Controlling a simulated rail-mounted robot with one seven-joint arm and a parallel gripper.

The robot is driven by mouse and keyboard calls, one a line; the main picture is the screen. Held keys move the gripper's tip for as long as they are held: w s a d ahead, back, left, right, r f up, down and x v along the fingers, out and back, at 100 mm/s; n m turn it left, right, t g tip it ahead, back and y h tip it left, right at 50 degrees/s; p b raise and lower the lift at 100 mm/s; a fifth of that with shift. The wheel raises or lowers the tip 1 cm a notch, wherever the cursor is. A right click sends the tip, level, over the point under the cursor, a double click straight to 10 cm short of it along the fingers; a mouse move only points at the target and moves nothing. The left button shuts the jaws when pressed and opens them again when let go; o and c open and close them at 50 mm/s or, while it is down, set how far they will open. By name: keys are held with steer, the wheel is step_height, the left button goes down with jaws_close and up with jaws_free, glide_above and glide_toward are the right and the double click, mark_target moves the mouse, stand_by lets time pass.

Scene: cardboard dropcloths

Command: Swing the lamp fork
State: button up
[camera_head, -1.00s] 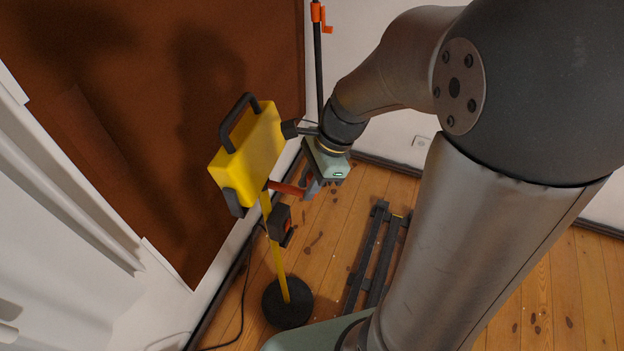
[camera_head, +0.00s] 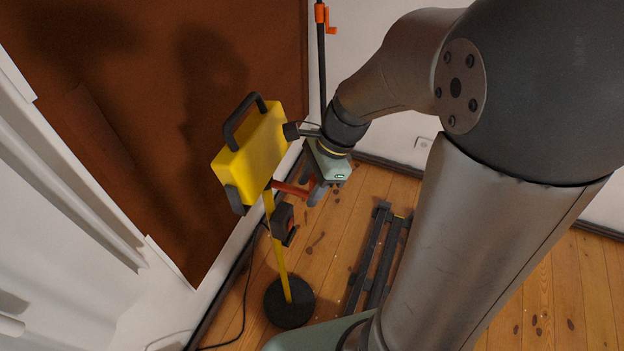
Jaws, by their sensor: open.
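A yellow work lamp (camera_head: 254,147) with black handles stands on a yellow pole (camera_head: 280,255) with a round black base (camera_head: 290,303). A red-brown bar (camera_head: 290,188) sticks out to the right from just below the lamp head. My gripper (camera_head: 312,190) is at the right end of this bar, its fingers close to it. The jaws are open. Whether a finger touches the bar I cannot tell, since the gripper body hides part of that spot. A dark box with a red part (camera_head: 284,224) sits on the pole lower down.
A large brown panel (camera_head: 150,120) covers the wall behind the lamp. A black pole with an orange clamp (camera_head: 321,20) stands behind my arm. A dark slatted frame (camera_head: 375,260) lies on the wooden floor. A cable runs along the skirting.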

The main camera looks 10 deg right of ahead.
steer(key=v, duration=1.7)
steer(key=shift+r, duration=0.25)
